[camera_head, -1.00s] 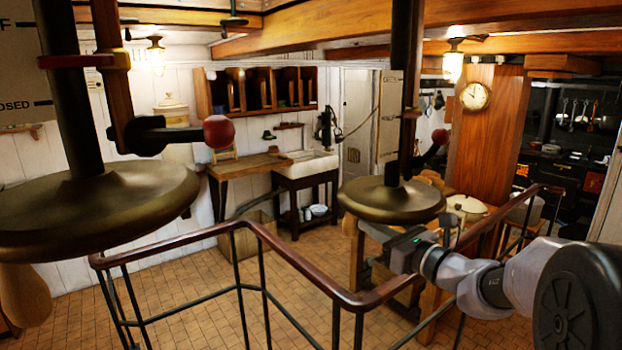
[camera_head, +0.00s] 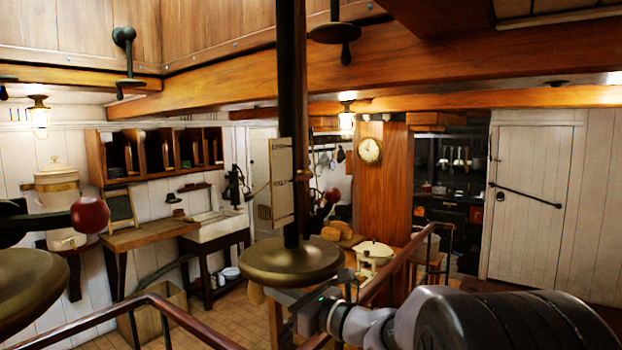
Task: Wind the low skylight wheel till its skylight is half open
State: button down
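Two dark upright posts carry brass discs and cranks with red knobs. The near left one shows only its disc (camera_head: 28,285) and red knob (camera_head: 90,215) at the left edge. The other post (camera_head: 292,120) stands mid-picture, with its brass disc (camera_head: 292,262) low on it and a red knob (camera_head: 332,195) behind to the right. A pale marked plate (camera_head: 281,182) is beside this post; its marks are too small to read. I cannot tell which is the low wheel. My gripper (camera_head: 308,318) is just below the middle disc; its fingers are not clear. No skylight pane is clearly visible.
A dark red handrail (camera_head: 165,306) runs across the front. Smaller hanging fittings (camera_head: 124,62) and (camera_head: 337,33) are overhead by the wooden beams (camera_head: 400,60). A white door (camera_head: 530,200) is at right.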

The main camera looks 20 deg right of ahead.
jog(key=shift+a+r, duration=0.35)
jog(key=shift+r, duration=0.05)
jog(key=w+d+f, duration=0.1)
jog(key=w+d, duration=0.2)
jog(key=w, duration=0.1)
jog(key=shift+n, duration=0.3)
jog(key=s+a, duration=0.3)
jog(key=s+a+b, duration=0.1)
jog(key=s, duration=0.1)
jog(key=shift+a+r, duration=0.35)
jog(key=shift+a, duration=0.05)
jog(key=c, duration=1.9)
grip_release()
jog(key=o, duration=0.7)
jog(key=shift+w+d, duration=0.2)
jog(key=shift+d, duration=0.25)
jog(key=o, duration=0.5)
jog(key=shift+d, duration=0.1)
